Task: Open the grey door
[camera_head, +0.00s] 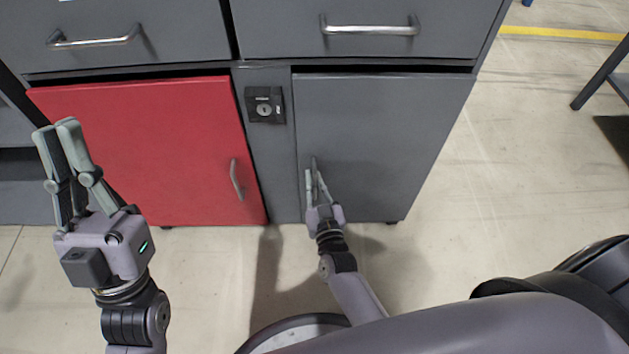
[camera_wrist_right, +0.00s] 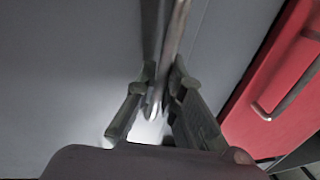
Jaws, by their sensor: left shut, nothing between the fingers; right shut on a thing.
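The grey door (camera_head: 390,140) is on the right side of the cabinet in the head view and looks closed or nearly closed. Its upright metal handle (camera_wrist_right: 172,50) is near the door's left edge. My right gripper (camera_head: 315,172) is at the handle, shut on it, with one finger on each side. In the right wrist view the fingers (camera_wrist_right: 162,88) close around the handle, and the lower part of the handle is partly hidden between them. My left gripper (camera_head: 57,128) is shut and empty, raised in front of the red door.
A red door (camera_head: 150,140) with its own handle (camera_head: 236,180) is left of the grey one. A black lock plate (camera_head: 265,105) sits between them. Grey drawers with bar handles (camera_head: 370,27) are above. Floor right of the cabinet (camera_head: 530,150) is clear.

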